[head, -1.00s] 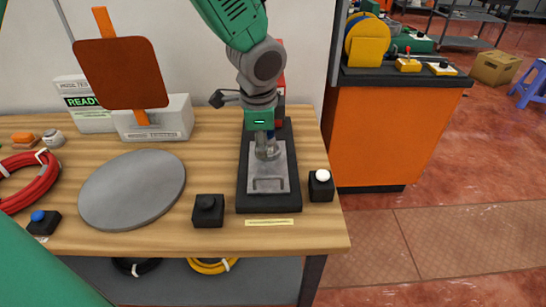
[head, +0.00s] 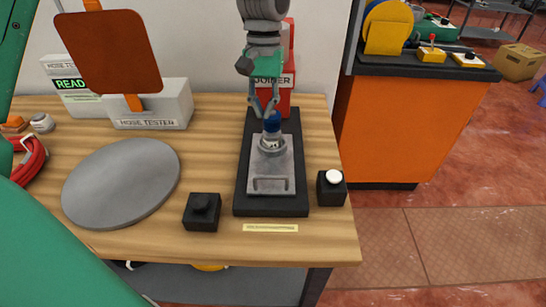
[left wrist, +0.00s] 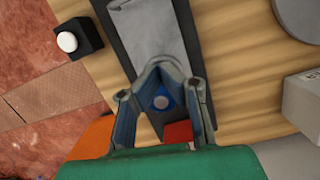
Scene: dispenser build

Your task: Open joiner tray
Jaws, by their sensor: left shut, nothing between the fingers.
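The joiner has a long black base (head: 243,190), a grey metal tray (head: 270,170) lying on it, and a red block (head: 275,98) behind, labelled JOINER. A fitting with a blue top (head: 272,124) stands at the back end of the tray. My left gripper (head: 268,112) is right above and behind the blue top, fingers pointing down, shut and empty. In the left wrist view its fingers (left wrist: 163,72) frame the blue top (left wrist: 163,101), and the grey tray (left wrist: 150,40) lies beyond. Whether they touch the top is unclear. My right gripper is out of view.
A black box with a white button (head: 332,188) stands right of the joiner, and one with a black button (head: 202,211) stands left. A grey round plate (head: 122,183) and the hose tester (head: 150,108) are further left. The table's right edge is close to the joiner.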

